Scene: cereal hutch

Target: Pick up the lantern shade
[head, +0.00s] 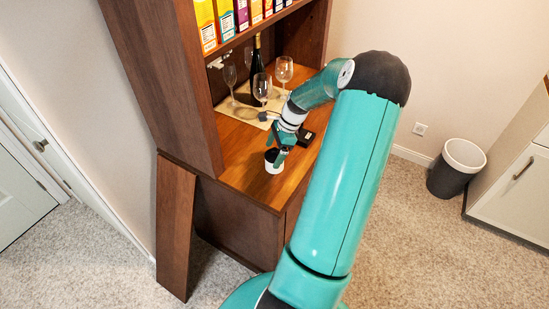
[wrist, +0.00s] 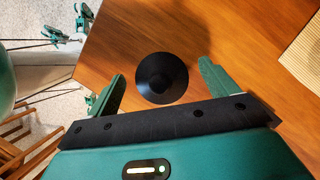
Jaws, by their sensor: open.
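The lantern shade looks like a round black piece (wrist: 162,78) with a raised centre in the wrist view, standing on the wooden counter. In the head view it is a small piece with a dark top and a white side (head: 274,165), near the counter's front edge. My gripper (head: 275,148) is right over it, fingers pointing down. In the wrist view my gripper (wrist: 162,70) is open, with one finger on each side of the shade and a gap showing on both sides. I cannot tell exactly how high the fingertips are above it.
Wine glasses (head: 262,88) and a dark bottle (head: 257,62) stand on a tan mat (head: 241,104) further back on the counter. Cereal boxes (head: 225,18) fill the shelf above. The hutch's tall side panel (head: 170,70) is to the left. A bin (head: 456,168) stands by the wall.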

